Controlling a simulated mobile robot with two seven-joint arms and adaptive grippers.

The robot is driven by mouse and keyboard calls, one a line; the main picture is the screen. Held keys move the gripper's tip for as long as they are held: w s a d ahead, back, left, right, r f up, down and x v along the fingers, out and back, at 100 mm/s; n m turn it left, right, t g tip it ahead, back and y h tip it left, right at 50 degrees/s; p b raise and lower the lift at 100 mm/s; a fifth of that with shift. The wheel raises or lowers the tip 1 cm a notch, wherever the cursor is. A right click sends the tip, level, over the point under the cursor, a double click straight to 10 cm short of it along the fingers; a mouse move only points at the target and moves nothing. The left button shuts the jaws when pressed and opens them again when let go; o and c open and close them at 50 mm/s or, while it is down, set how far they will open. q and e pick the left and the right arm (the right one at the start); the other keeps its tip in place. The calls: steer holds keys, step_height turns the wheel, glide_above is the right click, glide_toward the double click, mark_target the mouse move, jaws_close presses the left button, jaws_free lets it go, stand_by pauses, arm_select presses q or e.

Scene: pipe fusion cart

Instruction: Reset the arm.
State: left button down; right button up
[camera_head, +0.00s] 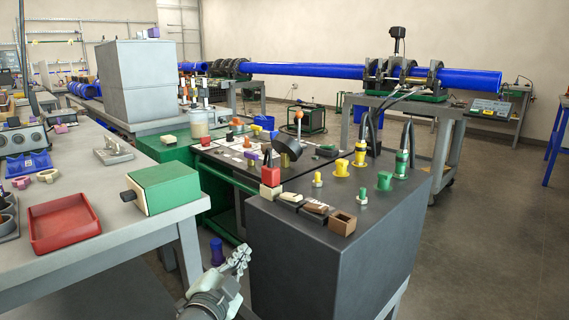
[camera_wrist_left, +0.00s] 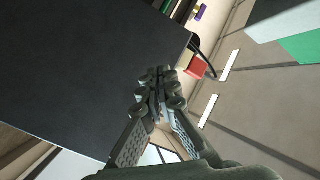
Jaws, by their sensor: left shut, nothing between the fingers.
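My left gripper (camera_head: 238,262) is low in the head view, in front of the left side of the dark cart (camera_head: 318,262), below its top. Its fingers are together and hold nothing. In the left wrist view the closed fingers (camera_wrist_left: 158,90) show in the middle, with the cart's dark face (camera_wrist_left: 80,70) behind and to the left. My right gripper is not in either view.
A grey workbench (camera_head: 130,232) at the left holds a red tray (camera_head: 62,222) and a green box (camera_head: 163,188). A long blue pipe (camera_head: 310,70) lies in a clamp machine behind the cart. Open floor (camera_head: 490,230) lies to the right.

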arm_select(q)
steer(key=s+a+f+n+g+y, duration=0.25)
steer(key=s+a+f, duration=0.35)
steer(key=f, duration=0.5)
steer(key=s+a+f+n+g+y, duration=0.2)
steer(key=s+a+f+n+g, duration=0.3)
steer(key=f, duration=0.5)
steer(key=s+a+f+n+g, duration=0.1)
steer(key=s+a+f+g, duration=0.1)
steer(key=s+f, duration=0.2)
steer(key=s+a+f+n+g, duration=0.1)
steer(key=s+a+f+g, duration=0.1)
steer(key=s, duration=0.8)
steer(key=s+a+f+n+g+y, duration=0.1)
steer(key=s+a+f+g, duration=0.1)
steer(key=s+f, duration=0.3)
steer(key=shift+s+a+f, duration=0.25)
steer(key=shift+s+f, duration=0.1)
steer(key=shift+s, duration=0.7)
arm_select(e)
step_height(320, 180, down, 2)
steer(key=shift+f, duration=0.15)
